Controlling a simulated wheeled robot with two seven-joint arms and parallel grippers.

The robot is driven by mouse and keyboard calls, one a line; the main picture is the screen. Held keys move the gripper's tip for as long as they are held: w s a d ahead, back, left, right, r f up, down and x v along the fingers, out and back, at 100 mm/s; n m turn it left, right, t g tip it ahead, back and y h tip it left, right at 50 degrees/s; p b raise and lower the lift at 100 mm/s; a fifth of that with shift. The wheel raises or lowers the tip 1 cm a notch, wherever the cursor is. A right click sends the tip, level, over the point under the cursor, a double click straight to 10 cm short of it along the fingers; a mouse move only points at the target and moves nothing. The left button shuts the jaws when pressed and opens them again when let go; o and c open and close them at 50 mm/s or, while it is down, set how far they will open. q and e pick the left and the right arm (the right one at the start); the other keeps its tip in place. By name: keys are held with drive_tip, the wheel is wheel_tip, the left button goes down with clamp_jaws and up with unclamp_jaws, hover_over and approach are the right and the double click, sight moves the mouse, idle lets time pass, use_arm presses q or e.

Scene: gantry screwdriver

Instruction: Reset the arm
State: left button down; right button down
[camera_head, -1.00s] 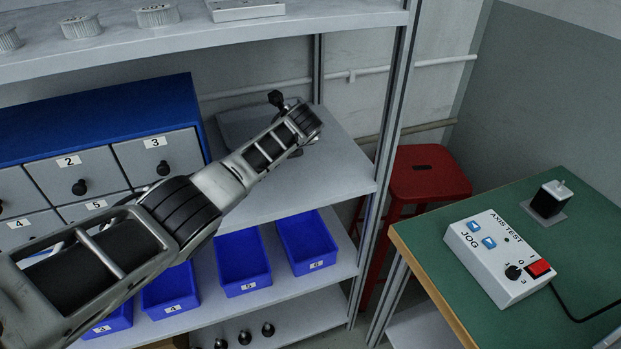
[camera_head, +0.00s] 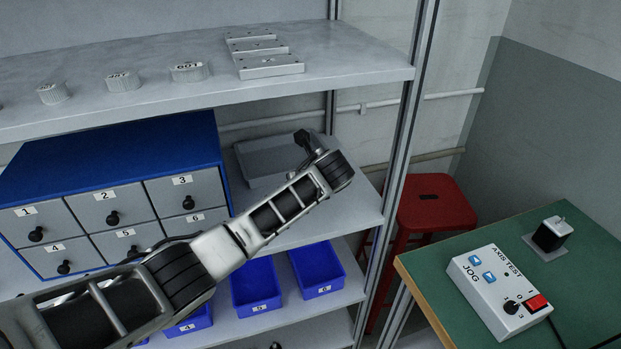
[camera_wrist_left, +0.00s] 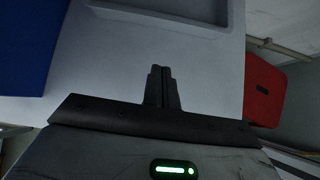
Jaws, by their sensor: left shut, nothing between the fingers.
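My left arm comes in from the lower left of the head view and reaches over the middle shelf. My left gripper (camera_wrist_left: 161,88) shows in the left wrist view, its two fingers together with nothing between them. In the head view its tip (camera_head: 306,140) is partly hidden behind the wrist, in front of a grey tray (camera_head: 262,158) on the middle shelf. I cannot tell from the head view whether it touches the tray. My right gripper is not in view.
A blue cabinet (camera_head: 110,152) with numbered drawers stands left of the arm. Blue bins (camera_head: 316,270) sit on the shelf below. White toothed pulleys (camera_head: 190,71) and plates (camera_head: 262,55) lie on the top shelf. A red stool (camera_head: 434,205) and a green bench (camera_head: 470,250) with a jog box (camera_head: 500,292) are right.

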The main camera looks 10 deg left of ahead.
use_arm(q)
drive_tip(key=s+d+f+n, duration=0.1)
drive_tip(key=s, duration=0.2)
drive_tip(key=s+d+f+n+g+h, duration=0.1)
drive_tip(key=s+f+n, duration=0.1)
drive_tip(key=s, duration=0.2)
drive_tip(key=s+d+f+n+h, duration=0.1)
drive_tip(key=s+n, duration=0.1)
drive_tip(key=s, duration=0.1)
drive_tip(key=shift+s+d+f, duration=0.1)
drive_tip(key=shift+s+f, duration=0.1)
drive_tip(key=shift+f, duration=0.1)
drive_tip(key=s+a+n+g+h, duration=0.2)
drive_tip(key=s+a+n, duration=0.2)
drive_tip(key=s+n, duration=0.9)
drive_tip(key=s+a+n+g+h, duration=0.1)
drive_tip(key=s+a+n, duration=0.3)
drive_tip(key=s+n, duration=0.95)
drive_tip(key=w+d+f+m+t+h, duration=0.2)
drive_tip(key=d+f+m+t, duration=0.2)
drive_tip(key=f, duration=0.6)
drive_tip(key=shift+w+d+f+t, duration=0.2)
drive_tip(key=shift+w+d+t, duration=0.2)
drive_tip(key=shift+t, duration=0.8)
